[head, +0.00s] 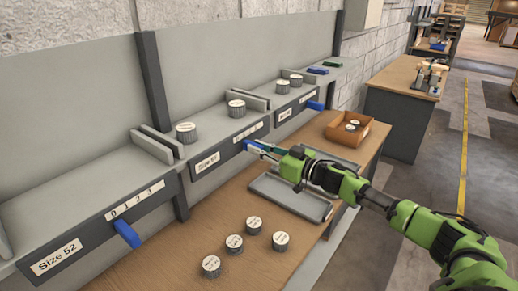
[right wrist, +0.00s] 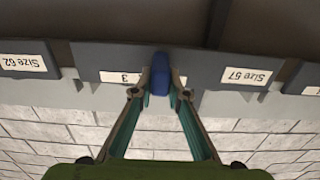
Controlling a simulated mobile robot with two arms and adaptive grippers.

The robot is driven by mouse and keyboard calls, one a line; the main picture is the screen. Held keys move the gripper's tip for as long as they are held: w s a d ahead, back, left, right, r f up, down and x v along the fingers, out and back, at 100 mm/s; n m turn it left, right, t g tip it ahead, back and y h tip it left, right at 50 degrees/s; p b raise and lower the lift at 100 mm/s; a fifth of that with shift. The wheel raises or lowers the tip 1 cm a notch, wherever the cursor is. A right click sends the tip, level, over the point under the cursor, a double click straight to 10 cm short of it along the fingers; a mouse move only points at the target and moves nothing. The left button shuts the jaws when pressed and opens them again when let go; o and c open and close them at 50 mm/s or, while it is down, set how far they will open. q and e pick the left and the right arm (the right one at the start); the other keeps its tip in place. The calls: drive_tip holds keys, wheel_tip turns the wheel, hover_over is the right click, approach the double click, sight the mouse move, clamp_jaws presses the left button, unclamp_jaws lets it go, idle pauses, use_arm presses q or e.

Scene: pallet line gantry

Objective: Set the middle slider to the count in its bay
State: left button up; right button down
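The middle bay, labelled Size 57 (head: 207,162), holds two grey round parts with pale tops, one at the left (head: 187,133) and one at the right (head: 236,108). Its blue slider (head: 248,146) sticks out of the dark front rail. My right gripper (head: 262,148) reaches it from the right. In the right wrist view, upside down, the fingers stand either side of the blue slider (right wrist: 160,75) and appear shut on it. A 3 (right wrist: 125,78) shows left of the slider there; the other numbers are hidden or unclear. My left gripper is not in view.
The right bay holds two parts (head: 282,87). Several loose parts (head: 253,225), a grey tray (head: 318,209) and a brown box (head: 333,136) are on the wooden bench.

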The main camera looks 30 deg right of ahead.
drive_tip(key=d, duration=0.1)
drive_tip(key=w+d, duration=0.1)
drive_tip(key=d, duration=0.1)
idle(0.4)
drive_tip(key=c, duration=2)
unclamp_jaws()
drive_tip(key=shift+a, duration=0.1)
drive_tip(key=shift+o, duration=0.2)
drive_tip(key=v, duration=1.2)
